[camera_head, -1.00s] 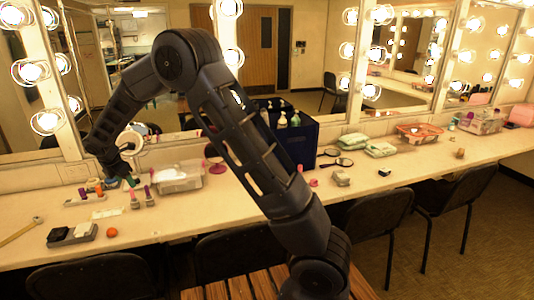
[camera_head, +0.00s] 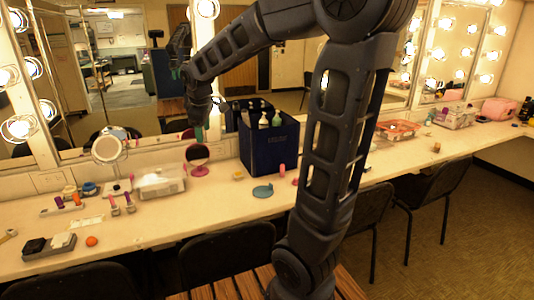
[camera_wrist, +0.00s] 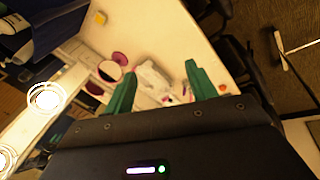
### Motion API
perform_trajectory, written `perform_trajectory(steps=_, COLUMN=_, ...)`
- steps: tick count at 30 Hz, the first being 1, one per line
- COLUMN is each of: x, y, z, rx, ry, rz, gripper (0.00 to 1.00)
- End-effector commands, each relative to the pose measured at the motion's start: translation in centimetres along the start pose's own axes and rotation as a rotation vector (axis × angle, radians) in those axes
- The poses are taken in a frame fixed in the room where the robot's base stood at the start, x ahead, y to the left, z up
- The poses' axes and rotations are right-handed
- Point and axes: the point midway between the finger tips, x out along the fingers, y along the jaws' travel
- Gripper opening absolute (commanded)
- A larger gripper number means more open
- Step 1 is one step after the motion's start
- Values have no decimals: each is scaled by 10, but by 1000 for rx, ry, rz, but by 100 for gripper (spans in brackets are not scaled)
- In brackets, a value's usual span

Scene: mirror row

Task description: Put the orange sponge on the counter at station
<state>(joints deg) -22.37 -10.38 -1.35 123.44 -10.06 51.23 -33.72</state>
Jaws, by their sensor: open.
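A small yellow-orange block (camera_head: 238,175) lies on the long counter (camera_head: 150,222), left of the dark blue caddy; it may be the orange sponge, but it is too small to be sure. A similar yellow block (camera_wrist: 101,17) shows at the top left of the wrist view. A small round orange item (camera_head: 91,241) lies near the front edge at left. My gripper (camera_head: 199,132) is above the back of the counter, near a pink round mirror. In the wrist view its green fingers (camera_wrist: 158,83) are apart with nothing held between them.
The blue caddy (camera_head: 262,150) with bottles stands right of my gripper. A clear bin (camera_head: 160,182), a round mirror (camera_head: 198,155) and a teal disc (camera_head: 262,191) are nearby. Lit wall mirrors line the back. Black chairs (camera_head: 232,255) stand along the front. The front-middle counter is mostly clear.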

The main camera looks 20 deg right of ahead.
Motion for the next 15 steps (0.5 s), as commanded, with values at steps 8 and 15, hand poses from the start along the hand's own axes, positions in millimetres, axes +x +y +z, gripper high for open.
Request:
perform_trajectory(steps=8, x=-34, y=-22, z=98, rx=369, ry=29, rz=10, gripper=56)
perform_trajectory(steps=15, x=-48, y=-57, z=168, rx=682, ry=57, rz=19, gripper=56)
